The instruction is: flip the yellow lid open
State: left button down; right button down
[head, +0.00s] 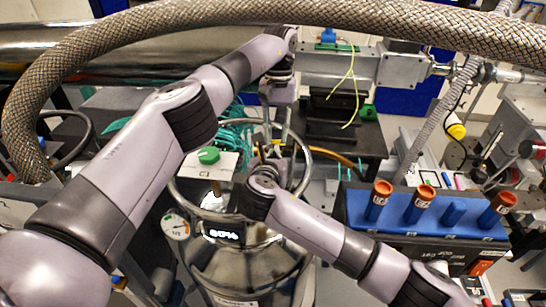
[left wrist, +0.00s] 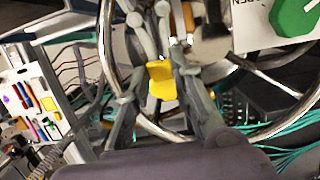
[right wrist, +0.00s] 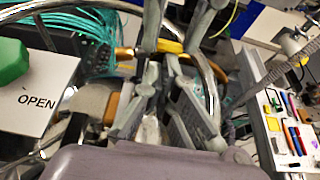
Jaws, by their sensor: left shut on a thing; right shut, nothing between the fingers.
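The yellow lid (left wrist: 161,80) sits between the fingertips of my left gripper (left wrist: 160,66) in the left wrist view. That gripper is shut on it. In the head view my left gripper (head: 272,127) reaches down from above inside the steel ring of the metal vessel. My right gripper (head: 263,162) is shut and empty, close below it and in front. In the right wrist view a yellow part (right wrist: 172,46) shows just beyond the right fingertips (right wrist: 160,68), probably the lid. The fingers of both grippers largely hide the lid in the head view.
The steel ring (head: 307,165) surrounds both grippers closely. A green knob (head: 209,155) on a white panel stands left of them. The vessel (head: 250,268) carries a gauge (head: 176,227). A blue rack (head: 430,214) with orange-capped tubes stands right. A braided hose (head: 200,13) arches overhead.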

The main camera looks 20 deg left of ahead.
jog(key=shift+w+r, duration=0.3)
jog(key=shift+r, duration=0.3)
pick_arm(q)
jog(key=c, duration=1.8)
grip_release()
jog(key=o, duration=0.4)
pick_arm(e)
jog(key=shift+a+f, duration=0.1)
jog(key=shift+f, duration=0.1)
